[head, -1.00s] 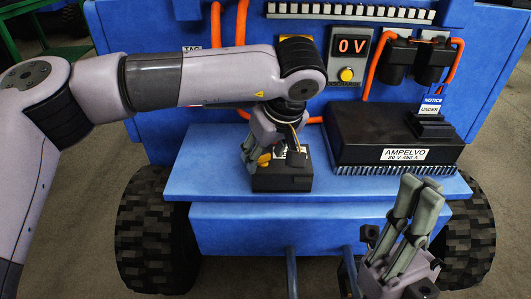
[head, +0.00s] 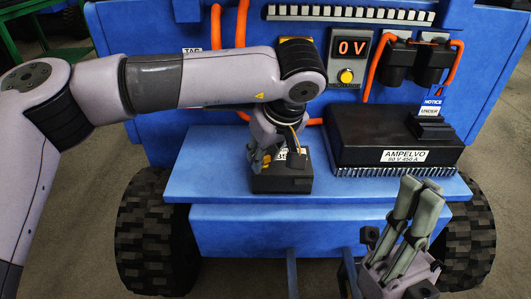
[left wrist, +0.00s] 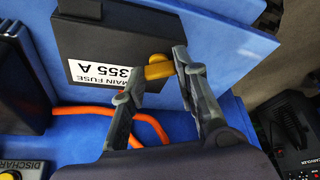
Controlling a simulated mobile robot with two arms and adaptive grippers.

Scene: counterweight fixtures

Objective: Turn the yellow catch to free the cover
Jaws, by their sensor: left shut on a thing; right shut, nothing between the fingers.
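The yellow catch (left wrist: 158,68) sits at the edge of a dark fuse box (left wrist: 100,38) whose label reads MAIN FUSE 355 A. My left gripper (left wrist: 157,76) is shut on the catch, with one finger on each side of it. In the head view the box (head: 282,184) stands on the blue shelf, and my left gripper (head: 262,160) comes down at its left side, mostly hiding the catch. My right gripper (head: 420,188) is shut and empty in front of the shelf at the lower right. Which part of the box is the cover, I cannot tell.
A large black AMPELVO unit (head: 390,140) stands on the shelf to the right. A 0 V display (head: 351,47) with a yellow button (head: 346,76) is on the blue panel behind. Orange cables (head: 369,70) run along the panel. The shelf (head: 195,170) is clear on the left.

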